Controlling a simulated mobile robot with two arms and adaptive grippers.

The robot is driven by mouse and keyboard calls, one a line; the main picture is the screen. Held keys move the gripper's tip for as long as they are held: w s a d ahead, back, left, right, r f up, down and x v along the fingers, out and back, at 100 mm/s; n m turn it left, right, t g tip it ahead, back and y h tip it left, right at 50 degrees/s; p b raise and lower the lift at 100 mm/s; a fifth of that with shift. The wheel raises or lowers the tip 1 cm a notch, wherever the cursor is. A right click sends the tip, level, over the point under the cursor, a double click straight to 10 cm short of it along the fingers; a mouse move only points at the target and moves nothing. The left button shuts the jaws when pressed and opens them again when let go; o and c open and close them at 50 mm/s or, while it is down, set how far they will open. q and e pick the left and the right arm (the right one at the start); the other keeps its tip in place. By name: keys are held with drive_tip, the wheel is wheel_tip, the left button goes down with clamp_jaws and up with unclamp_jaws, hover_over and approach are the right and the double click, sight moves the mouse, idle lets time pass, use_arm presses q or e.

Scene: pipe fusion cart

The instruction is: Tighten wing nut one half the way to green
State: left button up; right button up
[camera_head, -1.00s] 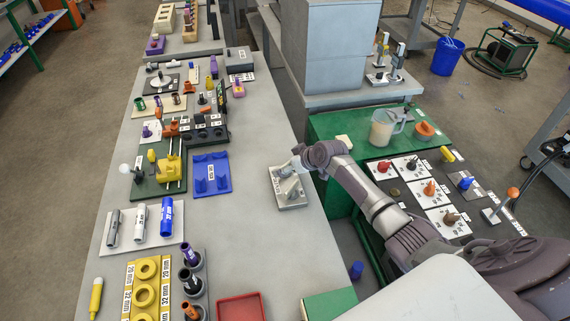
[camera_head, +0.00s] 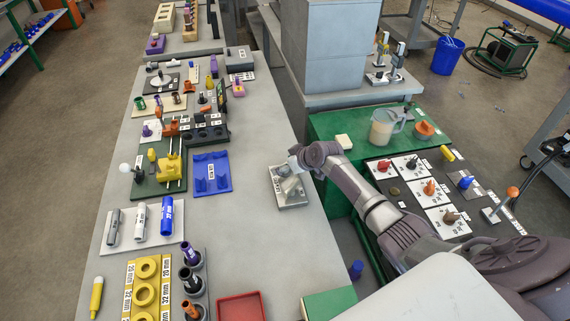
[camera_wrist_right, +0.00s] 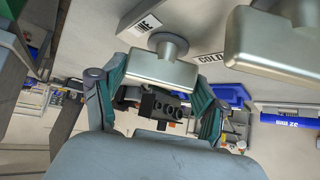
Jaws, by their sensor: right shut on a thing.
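A pale metal plate (camera_head: 291,203) with grey metal wing-shaped parts lies on the right side of the grey table. In the right wrist view, one metal wing part (camera_wrist_right: 158,69) on a round stem sits between the fingers of my right gripper (camera_wrist_right: 160,74), which is shut on it. A second, larger-looking metal wing part (camera_wrist_right: 285,42) stands to the right, outside the fingers. In the head view my right gripper (camera_head: 291,169) is over the plate and partly hides it. I cannot see a green mark at the wing parts. My left gripper is not in view.
A label reading COLD (camera_wrist_right: 213,58) lies between the wing parts. A red tray (camera_head: 241,308) sits near the front. The table between them is clear.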

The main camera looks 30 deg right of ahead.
drive_tip(key=m+p, duration=0.1)
drive_tip(key=m+h+p, duration=0.1)
drive_tip(key=p, duration=0.1)
drive_tip(key=shift+r+h, duration=0.25)
drive_tip(key=shift+h, duration=0.05)
drive_tip(key=shift+f+m+h+p, duration=0.25)
drive_tip(key=shift+m+h+p, duration=0.15)
drive_tip(key=shift+m+p, duration=0.3)
drive_tip(key=o, duration=1.2)
drive_tip(key=shift+c, duration=0.2)
drive_tip(key=v, duration=1.2)
drive_tip(key=shift+s, duration=0.15)
drive_tip(key=shift+f, duration=0.2)
